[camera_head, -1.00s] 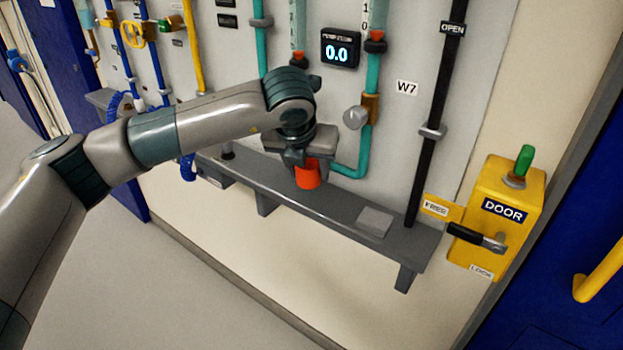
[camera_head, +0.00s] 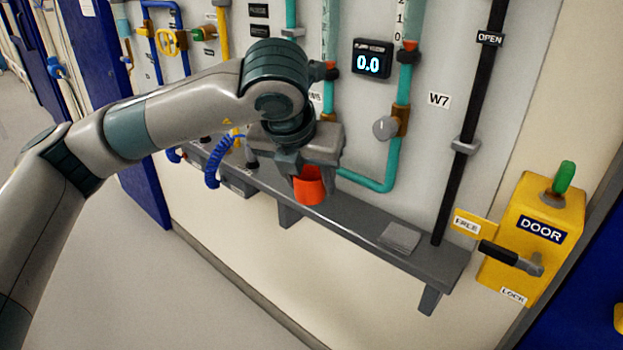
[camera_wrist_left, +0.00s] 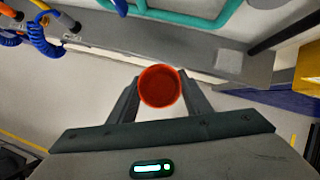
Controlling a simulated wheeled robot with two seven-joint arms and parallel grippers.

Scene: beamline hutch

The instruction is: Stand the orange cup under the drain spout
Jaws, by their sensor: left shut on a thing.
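The orange cup (camera_head: 309,187) is upright between the fingers of my left gripper (camera_head: 304,172), which is shut on it. In the left wrist view the cup's open mouth (camera_wrist_left: 160,87) shows between the two fingers (camera_wrist_left: 160,98), and it looks empty. In the head view the cup is in front of the grey shelf (camera_head: 345,217), seemingly raised and just off its front edge. I cannot make out which pipe end is the drain spout; my arm hides part of the wall behind. My right gripper is not in view.
A flat grey square plate (camera_head: 400,237) lies on the right part of the shelf. Teal pipes (camera_head: 378,183) run down the wall above it. A black pipe (camera_head: 470,120) and a yellow door box (camera_head: 535,240) stand to the right. Blue coiled hoses (camera_head: 212,165) hang at left.

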